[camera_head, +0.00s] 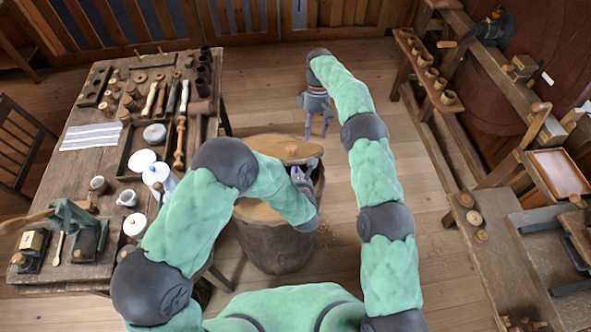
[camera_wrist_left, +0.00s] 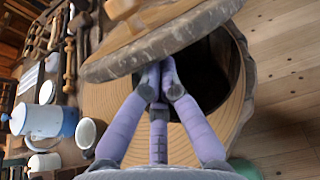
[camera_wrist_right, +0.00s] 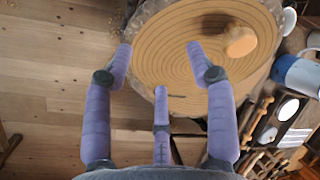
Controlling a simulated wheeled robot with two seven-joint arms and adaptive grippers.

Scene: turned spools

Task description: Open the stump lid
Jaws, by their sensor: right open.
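The stump (camera_head: 272,245) stands on the floor, right of the table. Its round wooden lid (camera_head: 280,147) is tilted up and shifted toward the far side, with a dark opening (camera_wrist_left: 203,65) below it in the left wrist view. My left gripper (camera_head: 299,172) has its fingertips together under the lid's raised edge (camera_wrist_left: 150,50); whether they touch it is unclear. My right gripper (camera_head: 318,134) is open and empty beyond the lid. The right wrist view shows the lid's ringed top (camera_wrist_right: 190,50) and round knob (camera_wrist_right: 240,41), apart from the right fingers.
A table (camera_head: 85,168) at left holds tools, a white jug (camera_head: 158,177), mugs and spools. A workbench (camera_head: 500,245) runs along the right.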

